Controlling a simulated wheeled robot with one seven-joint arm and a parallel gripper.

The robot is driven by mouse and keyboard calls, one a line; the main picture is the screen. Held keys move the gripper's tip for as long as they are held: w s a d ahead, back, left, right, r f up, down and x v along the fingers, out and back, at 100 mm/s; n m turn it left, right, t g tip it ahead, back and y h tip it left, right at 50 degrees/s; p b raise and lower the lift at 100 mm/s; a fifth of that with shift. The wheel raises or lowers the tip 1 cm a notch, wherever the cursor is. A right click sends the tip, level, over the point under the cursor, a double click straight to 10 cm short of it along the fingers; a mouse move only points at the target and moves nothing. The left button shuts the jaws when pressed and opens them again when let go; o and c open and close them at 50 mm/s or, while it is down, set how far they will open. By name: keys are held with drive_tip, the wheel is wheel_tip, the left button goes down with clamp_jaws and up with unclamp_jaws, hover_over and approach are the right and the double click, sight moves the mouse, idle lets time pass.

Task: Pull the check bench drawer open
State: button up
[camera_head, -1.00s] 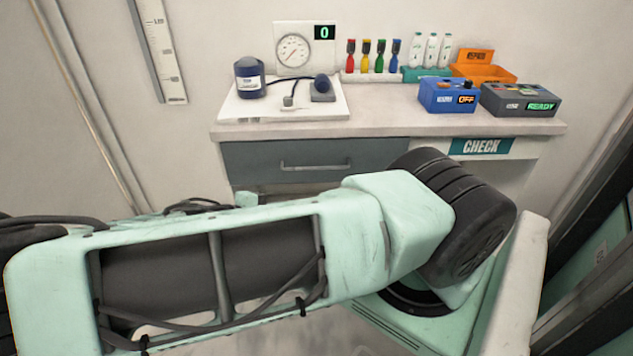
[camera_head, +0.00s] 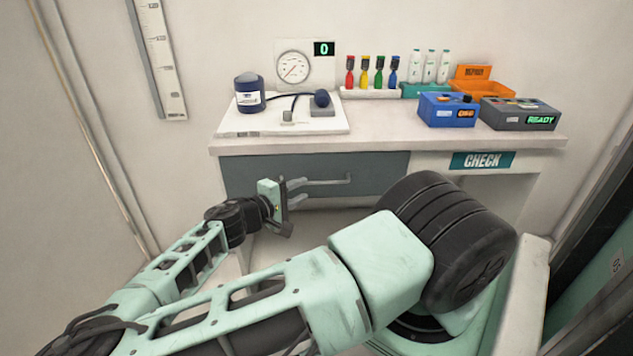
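The check bench (camera_head: 390,140) stands against the wall with a dark grey drawer (camera_head: 375,167) under its left part. The drawer looks closed, its front flush under the bench top. Its light metal bar handle (camera_head: 338,182) runs across the front. My gripper (camera_head: 301,190) is in front of the drawer at the handle's left part, with its two fingers apart and pointing at it. The fingers overlap the handle's left end in the picture. I cannot tell whether they touch it or lie around it.
On the bench top stand a dial gauge (camera_head: 294,67), a dark blue jar (camera_head: 249,92), a blue box (camera_head: 449,110), a dark grey box (camera_head: 519,114), an orange bin (camera_head: 487,90) and several coloured bottles. My arm covers the lower middle. A CHECK sign (camera_head: 482,160) is right of the drawer.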

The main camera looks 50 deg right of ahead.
sight(315, 183)
drive_tip(key=d, duration=0.4)
drive_tip(key=d+f, duration=0.1)
drive_tip(key=d, duration=0.1)
drive_tip(key=shift+s+d, duration=0.35)
drive_tip(key=shift+d, duration=0.05)
clamp_jaws()
